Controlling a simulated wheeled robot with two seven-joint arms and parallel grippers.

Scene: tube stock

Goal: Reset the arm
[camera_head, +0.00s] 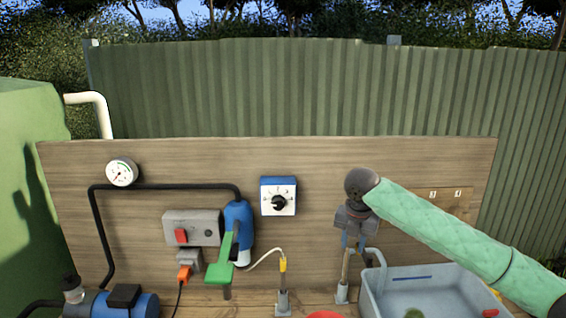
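My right arm (450,230), in a pale green quilted sleeve, comes in from the right edge. It ends in a dark round wrist. Below the wrist my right gripper (352,241) points down in front of the wooden board, with small blue parts at its lower end. It is just above a slim upright post on a small metal stand (342,293), left of the grey tub. Whether the fingers are apart or closed on the post is too small to tell. My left gripper is not in view.
A grey tub (374,295) stands at the lower right. On the board (330,160) are a gauge (121,172), a dial box (278,196), a switch box (181,230) and a blue device (238,215) with a green handle. A yellow-tipped probe (283,265) stands left of the gripper.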

